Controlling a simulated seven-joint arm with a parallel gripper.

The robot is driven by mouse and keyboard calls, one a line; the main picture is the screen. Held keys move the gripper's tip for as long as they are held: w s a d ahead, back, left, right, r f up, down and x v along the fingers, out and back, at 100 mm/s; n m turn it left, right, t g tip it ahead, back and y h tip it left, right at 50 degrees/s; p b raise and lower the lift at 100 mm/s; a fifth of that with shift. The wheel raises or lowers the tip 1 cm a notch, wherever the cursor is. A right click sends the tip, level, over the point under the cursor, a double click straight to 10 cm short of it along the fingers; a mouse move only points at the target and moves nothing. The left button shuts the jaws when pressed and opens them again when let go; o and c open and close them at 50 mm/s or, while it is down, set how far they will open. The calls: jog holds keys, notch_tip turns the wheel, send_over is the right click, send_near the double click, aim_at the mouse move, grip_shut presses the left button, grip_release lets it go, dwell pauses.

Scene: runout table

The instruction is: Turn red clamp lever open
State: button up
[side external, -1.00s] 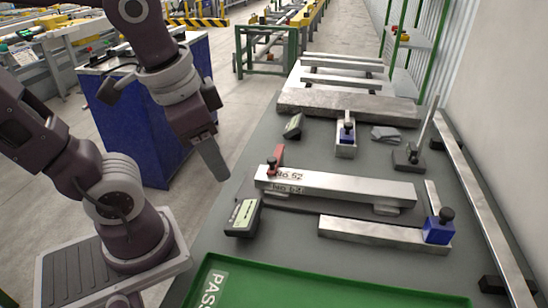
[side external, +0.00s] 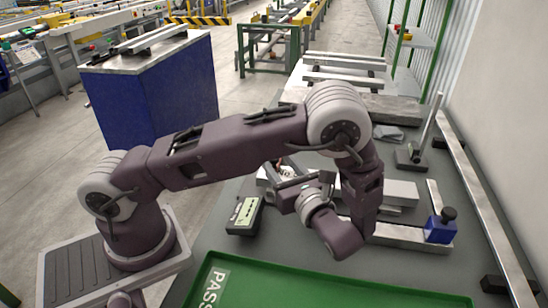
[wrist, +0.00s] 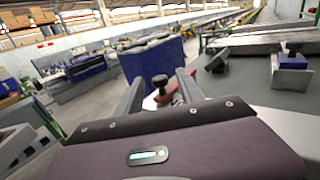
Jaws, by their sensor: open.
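The red clamp lever (wrist: 170,90) shows in the wrist view, with a black knob (wrist: 160,83) close to it. My gripper (wrist: 158,88) is open, one finger on each side of the knob and lever in that view. I cannot tell whether either finger touches them. In the side view my gripper (side external: 282,172) is low over the left end of the metal bar (side external: 402,191), and my arm hides most of the clamp and much of the bar.
A dark handheld gauge (side external: 244,216) lies left of the bar. A green tray (side external: 330,284) fills the table's front. A blue block with a black knob (side external: 438,230) sits at the right. An upright rod on a base (side external: 410,156) stands behind it.

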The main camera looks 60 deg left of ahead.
aim_at(276, 161)
jog(key=shift+w+a, duration=0.15)
jog(key=shift+a, duration=1.35)
grip_shut()
